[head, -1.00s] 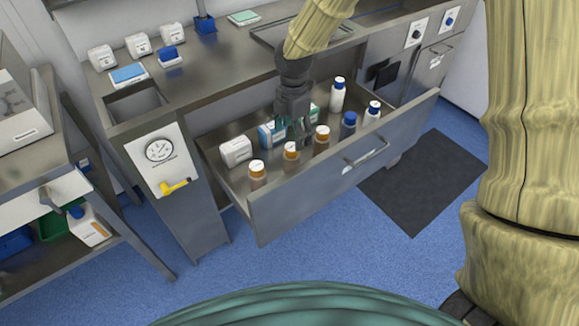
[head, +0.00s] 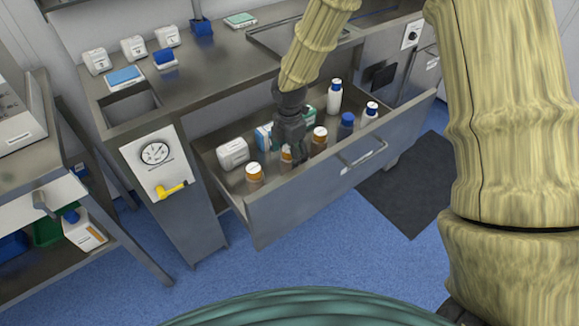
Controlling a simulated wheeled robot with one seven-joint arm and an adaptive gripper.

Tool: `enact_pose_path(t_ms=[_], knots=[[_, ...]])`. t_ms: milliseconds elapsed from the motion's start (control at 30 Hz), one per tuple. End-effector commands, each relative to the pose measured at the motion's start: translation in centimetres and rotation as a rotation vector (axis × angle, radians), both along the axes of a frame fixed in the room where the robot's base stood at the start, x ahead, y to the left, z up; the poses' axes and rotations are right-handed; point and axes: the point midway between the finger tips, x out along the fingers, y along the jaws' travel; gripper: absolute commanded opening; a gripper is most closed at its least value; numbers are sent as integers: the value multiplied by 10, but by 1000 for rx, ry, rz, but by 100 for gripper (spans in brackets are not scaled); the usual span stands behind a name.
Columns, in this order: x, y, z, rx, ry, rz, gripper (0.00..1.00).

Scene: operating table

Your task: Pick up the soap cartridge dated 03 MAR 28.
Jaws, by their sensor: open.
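No date can be read at this size, so I cannot tell which item is the soap cartridge dated 03 MAR 28. The open drawer (head: 300,206) holds a white box-like container (head: 232,155), a blue-and-white pack (head: 264,138), a partly hidden green-and-white item (head: 309,114), amber bottles with white caps (head: 254,176), and white bottles (head: 334,98), one with a blue cap (head: 370,113). A dark blue bottle (head: 346,127) stands between. My gripper (head: 292,158) is open, pointing down into the drawer, over or beside the middle amber bottle, which it partly hides. Contact cannot be told.
Three white block-like containers (head: 133,48) stand on the steel counter (head: 215,65), near a blue-topped item (head: 164,59) and a sink opening (head: 133,104). A gauge panel (head: 157,160) with a yellow handle is left of the drawer. A side trolley (head: 35,196) stands further left.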

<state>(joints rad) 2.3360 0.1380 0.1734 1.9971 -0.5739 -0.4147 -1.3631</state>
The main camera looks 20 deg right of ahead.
Motion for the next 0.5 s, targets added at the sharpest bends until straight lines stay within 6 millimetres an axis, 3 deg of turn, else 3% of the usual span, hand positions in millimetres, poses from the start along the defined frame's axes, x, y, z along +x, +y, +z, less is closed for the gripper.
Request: enact_pose_path(t_ms=[233,500], knots=[[1,1,-31,0,1,0,75],[1,1,-36,0,-1,0,75]])
